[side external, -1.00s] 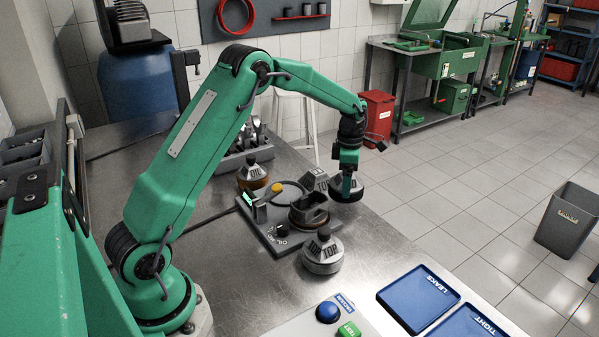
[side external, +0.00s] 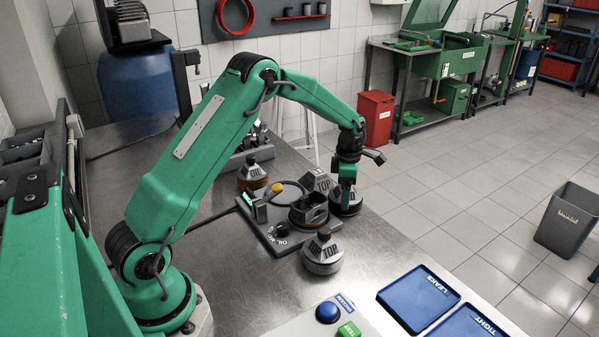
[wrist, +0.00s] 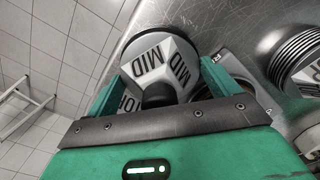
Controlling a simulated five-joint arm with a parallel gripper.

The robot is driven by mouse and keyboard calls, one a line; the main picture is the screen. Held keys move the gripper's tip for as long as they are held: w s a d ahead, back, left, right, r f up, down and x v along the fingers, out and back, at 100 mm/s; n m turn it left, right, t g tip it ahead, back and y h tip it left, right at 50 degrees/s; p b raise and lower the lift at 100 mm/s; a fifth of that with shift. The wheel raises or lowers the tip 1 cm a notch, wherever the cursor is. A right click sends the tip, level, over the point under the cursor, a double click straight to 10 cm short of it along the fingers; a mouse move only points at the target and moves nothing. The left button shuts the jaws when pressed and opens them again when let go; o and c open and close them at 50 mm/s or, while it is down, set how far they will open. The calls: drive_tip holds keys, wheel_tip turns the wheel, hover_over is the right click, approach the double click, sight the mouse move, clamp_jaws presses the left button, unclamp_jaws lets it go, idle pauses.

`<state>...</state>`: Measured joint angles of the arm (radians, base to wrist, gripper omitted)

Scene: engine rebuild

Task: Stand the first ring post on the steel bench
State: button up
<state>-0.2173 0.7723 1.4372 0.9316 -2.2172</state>
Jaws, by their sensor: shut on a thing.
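The grey post lettered MID (wrist: 158,62) sits between my gripper's two fingers (wrist: 128,92) in the wrist view, its dark neck toward the palm. My gripper (side external: 347,192) is shut on it. In the side view the post's dark round base (side external: 346,208) shows just under the gripper. The steel bench (side external: 375,250) lies beneath, and I cannot tell whether the base touches it. A grey piece lettered TOP (side external: 318,182) stands just left of the gripper. Another post lettered TOP (side external: 322,252) stands nearer the front, and one lettered OIL (side external: 252,173) farther left.
A grey fixture plate (side external: 258,222) with a yellow knob and a dark seat (side external: 308,209) lies left of my gripper. Blue trays marked LEAKS (side external: 418,298) and TIGHT (side external: 470,325) are at the front right.

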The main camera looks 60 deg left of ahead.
drive_tip(key=o, duration=1)
drive_tip(key=shift+f, duration=0.1)
wheel_tip(320, 180, up, 12)
drive_tip(key=shift+r, duration=0.2)
idle(0.3)
